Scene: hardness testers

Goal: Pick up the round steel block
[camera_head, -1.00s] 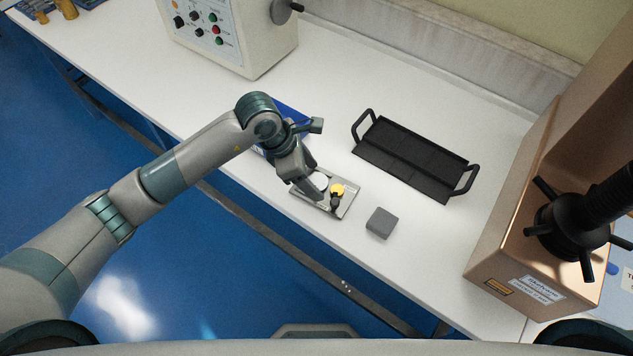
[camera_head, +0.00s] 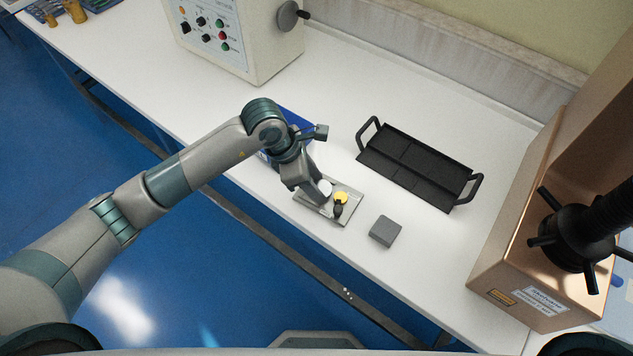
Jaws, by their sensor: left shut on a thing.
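The round steel block (camera_head: 325,187) is a pale disc at the left part of a small metal tray (camera_head: 338,217) on the white bench. My left gripper (camera_head: 313,197) reaches down over the tray from the left and is shut on the round steel block, at its left side. The fingers hide part of the block, and I cannot tell whether it is clear of the tray. My right gripper is not in view.
A yellow round piece (camera_head: 341,197) and a small dark piece (camera_head: 338,208) sit on the same tray. A grey square block (camera_head: 385,231) lies to the right. A black handled tray (camera_head: 416,167) lies behind. A blue box (camera_head: 297,122) is behind my wrist. Testers stand at left (camera_head: 235,40) and right (camera_head: 520,240).

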